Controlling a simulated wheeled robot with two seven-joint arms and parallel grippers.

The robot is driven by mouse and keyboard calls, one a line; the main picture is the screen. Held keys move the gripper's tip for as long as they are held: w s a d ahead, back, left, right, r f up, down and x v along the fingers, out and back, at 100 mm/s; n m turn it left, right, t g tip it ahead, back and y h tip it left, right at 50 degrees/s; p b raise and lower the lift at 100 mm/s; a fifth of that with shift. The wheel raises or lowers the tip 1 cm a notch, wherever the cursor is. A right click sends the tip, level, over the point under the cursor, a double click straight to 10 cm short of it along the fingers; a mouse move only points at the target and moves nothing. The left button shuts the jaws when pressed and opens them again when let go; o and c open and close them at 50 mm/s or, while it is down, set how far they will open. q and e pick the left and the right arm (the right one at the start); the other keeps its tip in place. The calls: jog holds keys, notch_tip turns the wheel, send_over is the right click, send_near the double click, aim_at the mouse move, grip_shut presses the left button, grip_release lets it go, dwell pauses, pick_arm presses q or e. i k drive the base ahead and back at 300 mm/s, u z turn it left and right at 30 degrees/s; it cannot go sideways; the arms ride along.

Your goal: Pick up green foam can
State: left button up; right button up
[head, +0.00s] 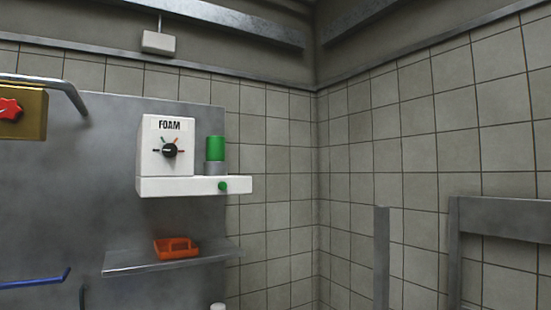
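The green foam can (215,149) stands upright in the head view, left of centre. Its lower part is a grey band or holder (215,168), and it sits on the right part of a white dispenser ledge (165,186). Directly left of it is a white box (166,132) labelled FOAM with a black dial. A green round knob (222,187) is on the ledge's front, below the can. Neither of my grippers shows in this view.
A metal shelf (130,263) below the dispenser holds an orange object (176,248). A white item (218,307) is cut off at the bottom edge. A gold box (22,115) with a red knob is at the far left. Metal frames (500,216) stand at right.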

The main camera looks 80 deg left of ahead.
aim_at(215, 145)
jog(key=i, duration=0.15)
jog(key=u, duration=3)
